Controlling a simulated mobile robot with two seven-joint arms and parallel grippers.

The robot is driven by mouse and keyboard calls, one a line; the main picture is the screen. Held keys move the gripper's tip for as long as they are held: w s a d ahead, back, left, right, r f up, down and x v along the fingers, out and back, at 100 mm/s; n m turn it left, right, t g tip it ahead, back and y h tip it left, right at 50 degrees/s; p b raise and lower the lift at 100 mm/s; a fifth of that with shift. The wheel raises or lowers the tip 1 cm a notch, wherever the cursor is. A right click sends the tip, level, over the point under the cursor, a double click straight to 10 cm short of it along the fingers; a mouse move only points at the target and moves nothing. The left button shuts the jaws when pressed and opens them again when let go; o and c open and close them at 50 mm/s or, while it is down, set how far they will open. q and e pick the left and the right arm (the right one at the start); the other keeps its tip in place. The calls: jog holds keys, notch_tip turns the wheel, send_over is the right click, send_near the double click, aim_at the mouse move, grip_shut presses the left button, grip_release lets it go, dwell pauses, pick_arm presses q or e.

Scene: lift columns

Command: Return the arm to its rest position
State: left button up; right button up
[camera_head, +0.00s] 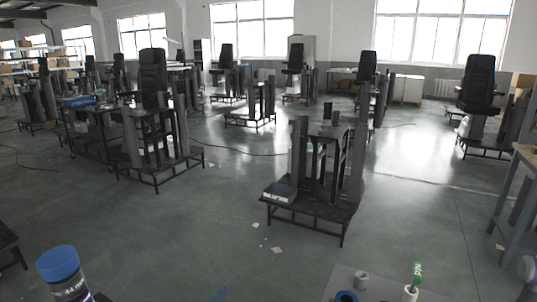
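Neither of my grippers shows in the head view, and no part that I can surely call my arm is visible. Whether either gripper holds anything cannot be seen.
A lift column stand (318,170) is ahead, with a dark box (280,193) on its base. A blue-capped cylinder (62,270) is at lower left. A grey surface (388,289) with small parts is at lower right, beside a workbench (526,155). Open floor (170,235) lies between.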

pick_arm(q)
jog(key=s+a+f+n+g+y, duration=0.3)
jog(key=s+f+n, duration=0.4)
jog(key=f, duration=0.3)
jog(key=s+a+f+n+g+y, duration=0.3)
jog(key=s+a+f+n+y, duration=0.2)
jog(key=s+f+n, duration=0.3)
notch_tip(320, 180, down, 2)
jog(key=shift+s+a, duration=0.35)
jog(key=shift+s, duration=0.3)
